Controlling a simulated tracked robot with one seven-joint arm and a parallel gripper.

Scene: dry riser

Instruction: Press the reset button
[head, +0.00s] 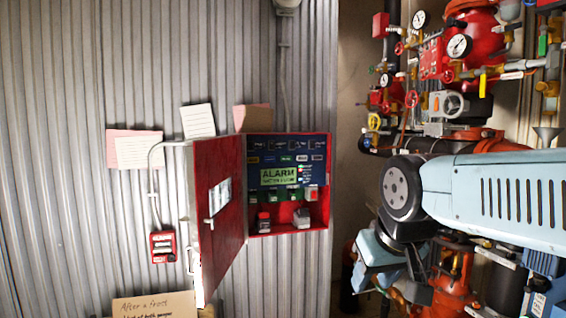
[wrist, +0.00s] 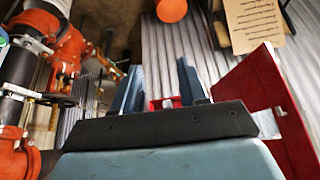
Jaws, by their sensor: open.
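A red alarm panel (head: 289,233) is fixed to the corrugated wall in the head view, with its red door (head: 217,184) swung open to the left. Inside are a green "ALARM" display (head: 279,175), a row of small buttons or switches (head: 275,195) and two larger devices below. The labels are too small to tell which is the reset button. My gripper (wrist: 160,84) shows in the wrist view with its two blue fingers apart and nothing held. A small red part shows between the fingers, partly hidden. In the head view my arm is right of the panel, apart from it.
Red pipework with gauges and valves (head: 459,46) fills the right side, close to my arm. A red wall box (head: 163,246) hangs left of the door. Paper notes (head: 198,121) and a cardboard sign (head: 154,305) are around the panel. The wall in front is otherwise clear.

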